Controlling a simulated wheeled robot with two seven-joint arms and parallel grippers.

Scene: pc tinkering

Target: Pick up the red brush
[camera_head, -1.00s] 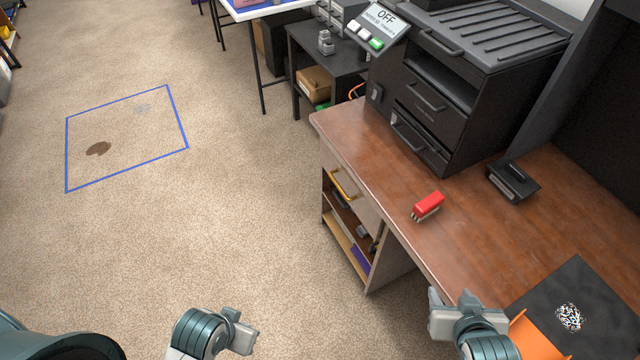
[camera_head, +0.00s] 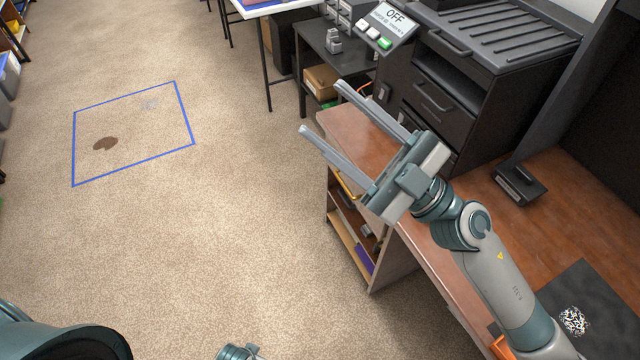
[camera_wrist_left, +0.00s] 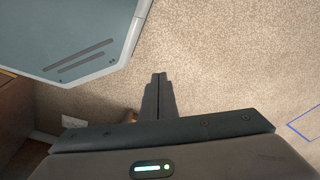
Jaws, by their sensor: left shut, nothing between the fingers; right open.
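The red brush is not visible now in the head view; my right gripper and arm cover the part of the wooden desk (camera_head: 570,195) where a red thing lay earlier. My right gripper (camera_head: 322,109) is open and empty, its two long fingers pointing to the upper left, over the desk's left end and the floor beyond. My left gripper (camera_wrist_left: 159,78) is shut with nothing between its fingers, above the carpet in the left wrist view. Only a bit of my left arm shows at the bottom edge of the head view.
A black machine (camera_head: 470,95) with drawers stands at the desk's back. A small black box (camera_head: 520,183) and a dark mat (camera_head: 590,290) lie on the desk. Shelves (camera_head: 350,235) sit under its left edge. The carpet is open at left, with a blue taped square (camera_head: 133,98).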

